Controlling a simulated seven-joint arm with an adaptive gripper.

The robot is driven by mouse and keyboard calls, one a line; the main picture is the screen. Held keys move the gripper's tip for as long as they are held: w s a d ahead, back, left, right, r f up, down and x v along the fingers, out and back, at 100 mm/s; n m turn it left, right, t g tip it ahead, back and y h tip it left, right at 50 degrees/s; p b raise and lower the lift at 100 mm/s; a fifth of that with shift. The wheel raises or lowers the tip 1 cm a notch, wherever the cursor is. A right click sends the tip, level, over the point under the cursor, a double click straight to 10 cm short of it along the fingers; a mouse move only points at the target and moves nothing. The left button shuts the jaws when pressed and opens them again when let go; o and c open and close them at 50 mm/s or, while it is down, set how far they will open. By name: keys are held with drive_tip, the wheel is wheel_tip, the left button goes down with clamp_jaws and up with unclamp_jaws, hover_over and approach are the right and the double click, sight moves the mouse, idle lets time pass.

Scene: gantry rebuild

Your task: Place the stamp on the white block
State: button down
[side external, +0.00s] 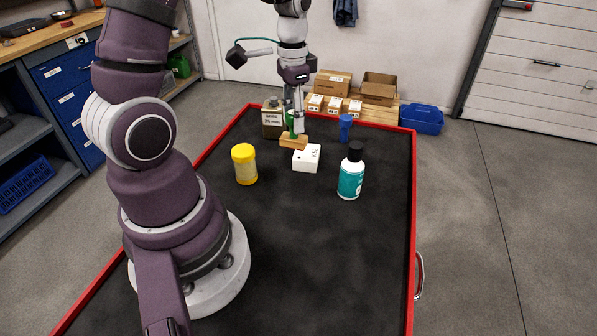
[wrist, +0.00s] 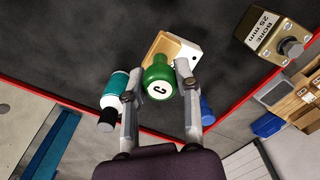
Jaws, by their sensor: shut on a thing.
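The stamp has a green handle (side external: 291,122) and a wooden base (side external: 293,142). In the wrist view its round green knob (wrist: 157,74), marked C, sits between my fingers, with the wooden base (wrist: 155,48) beyond it. My gripper (side external: 297,128) is shut on the stamp by its green handle. The white block (side external: 307,160) stands on the black table top, just in front of and slightly right of the stamp's base in the side view. It also shows in the wrist view (wrist: 187,53), partly hidden by the base. I cannot tell whether base and block touch.
A metal block marked BORE (side external: 271,122) stands behind left of the stamp. A yellow-lidded jar (side external: 244,166) stands left, a teal bottle with black cap (side external: 351,178) right, and a blue cylinder (side external: 345,128) behind right. The red-edged table (side external: 330,250) is clear in front.

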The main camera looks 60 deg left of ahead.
drive_tip(key=shift+w+a+f, duration=0.3)
drive_tip(key=shift+w+f, duration=0.35)
drive_tip(key=shift+w+a+f, duration=0.35)
drive_tip(key=shift+w+f, duration=0.25)
drive_tip(key=shift+f, duration=0.05)
drive_tip(key=shift+w+a+f, duration=0.3)
drive_tip(key=shift+w+f, duration=0.35)
drive_tip(key=shift+f, duration=0.2)
drive_tip(key=c, duration=0.8)
unclamp_jaws()
drive_tip(key=shift+r, duration=0.15)
